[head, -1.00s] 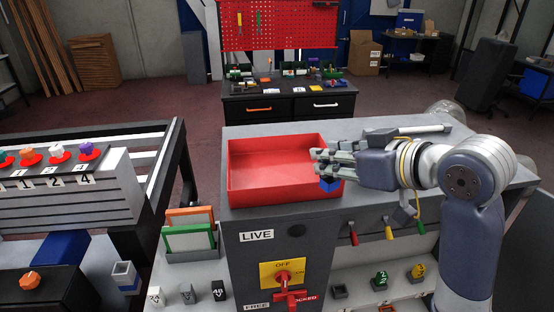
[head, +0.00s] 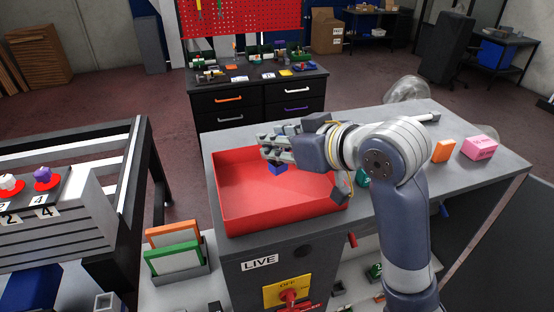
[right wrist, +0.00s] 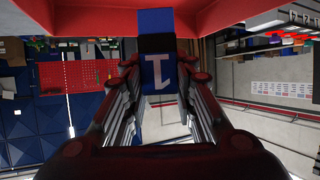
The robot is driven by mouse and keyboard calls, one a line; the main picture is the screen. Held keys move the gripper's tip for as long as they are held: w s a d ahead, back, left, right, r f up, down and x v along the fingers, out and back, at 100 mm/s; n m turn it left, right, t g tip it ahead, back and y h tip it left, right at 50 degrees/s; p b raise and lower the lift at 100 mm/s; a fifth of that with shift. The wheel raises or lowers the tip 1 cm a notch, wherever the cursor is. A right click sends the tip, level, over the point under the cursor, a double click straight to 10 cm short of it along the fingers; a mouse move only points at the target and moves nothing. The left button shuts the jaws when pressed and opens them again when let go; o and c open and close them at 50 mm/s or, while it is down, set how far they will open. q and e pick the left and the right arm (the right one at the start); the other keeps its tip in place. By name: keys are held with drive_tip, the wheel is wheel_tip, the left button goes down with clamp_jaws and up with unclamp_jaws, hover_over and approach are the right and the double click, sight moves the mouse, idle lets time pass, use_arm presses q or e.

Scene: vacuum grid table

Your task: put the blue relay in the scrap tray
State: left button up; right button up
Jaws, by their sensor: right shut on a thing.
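The blue relay (head: 278,168) is held at the fingertips of my right gripper (head: 272,150). In the right wrist view the relay (right wrist: 157,72) sits between the two fingers, with a white mark and a black band on it. The right gripper is shut on it. The red scrap tray (head: 283,224) stands on the grey cabinet top. In the head view the relay shows over the inside of the tray, toward its back right; its height above the floor of the tray is hard to tell. My left gripper is not in view.
Orange (head: 443,150) and pink (head: 480,147) blocks lie on the cabinet top at right. Framed green (head: 173,257) and orange (head: 172,236) cards stand left of the cabinet. A slatted rack with numbered red seats (head: 43,184) is at left. A workbench (head: 262,95) stands behind.

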sight(283, 163)
drive_tip(key=f, duration=0.2)
drive_tip(key=shift+w+a+f, duration=0.3)
drive_tip(key=shift+w+a, duration=0.05)
drive_tip(key=shift+w, duration=0.05)
wheel_tip(283, 163, down, 2)
drive_tip(key=shift+s+d+f+p, duration=0.1)
drive_tip(key=shift+s+f+p, duration=0.1)
drive_tip(key=shift+p, duration=0.3)
drive_tip(key=shift+w+f, duration=0.1)
drive_tip(key=shift+w, duration=0.1)
drive_tip(key=o, duration=1)
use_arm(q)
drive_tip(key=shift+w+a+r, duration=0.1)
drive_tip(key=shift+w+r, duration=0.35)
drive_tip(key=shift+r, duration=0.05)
use_arm(e)
drive_tip(key=shift+o, duration=0.4)
drive_tip(key=shift+s, duration=0.1)
drive_tip(key=shift+s+d+r+b, duration=0.3)
drive_tip(key=shift+s+b, duration=0.05)
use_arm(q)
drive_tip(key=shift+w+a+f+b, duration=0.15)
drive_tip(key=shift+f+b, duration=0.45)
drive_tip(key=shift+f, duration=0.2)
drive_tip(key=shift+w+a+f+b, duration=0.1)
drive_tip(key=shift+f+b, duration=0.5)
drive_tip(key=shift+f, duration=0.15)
use_arm(e)
drive_tip(key=v, duration=1.1)
